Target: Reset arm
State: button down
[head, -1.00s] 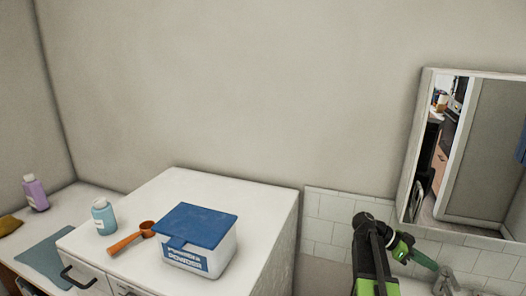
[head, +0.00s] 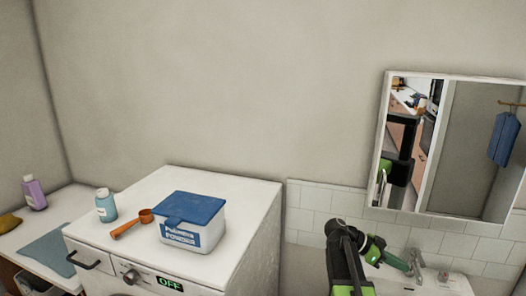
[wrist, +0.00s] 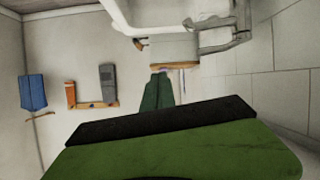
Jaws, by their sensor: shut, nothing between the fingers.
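My gripper (head: 404,267) is at the lower right of the head view, at the end of my black and green arm. Its green fingers point right, towards the tap (head: 415,264) over the white sink (head: 455,285). I cannot tell whether they touch the tap. In the wrist view my green fingers (wrist: 157,88) are together, with nothing seen between them.
A white washing machine (head: 245,245) carries a blue-lidded powder box (head: 192,222), an orange scoop (head: 130,225) and a blue bottle (head: 105,205). A mirror cabinet (head: 450,145) hangs above the sink. A purple bottle (head: 35,194) stands on the left counter.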

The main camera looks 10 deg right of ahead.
jog(key=a+f+n+t+y, duration=0.1)
jog(key=a+f+n+y, duration=0.3)
jog(key=a+n, duration=0.3)
jog(key=s+a+f+n+t+y, duration=0.1)
jog(key=a+f+n+y, duration=0.3)
jog(key=a, duration=1.3)
jog(key=a+f+n+t+y, duration=0.3)
jog(key=a+f+n, duration=0.2)
jog(key=a+n, duration=0.5)
jog(key=shift+s+a+f+y, duration=0.3)
jog(key=shift+a+y, duration=0.1)
jog(key=shift+a, duration=0.55)
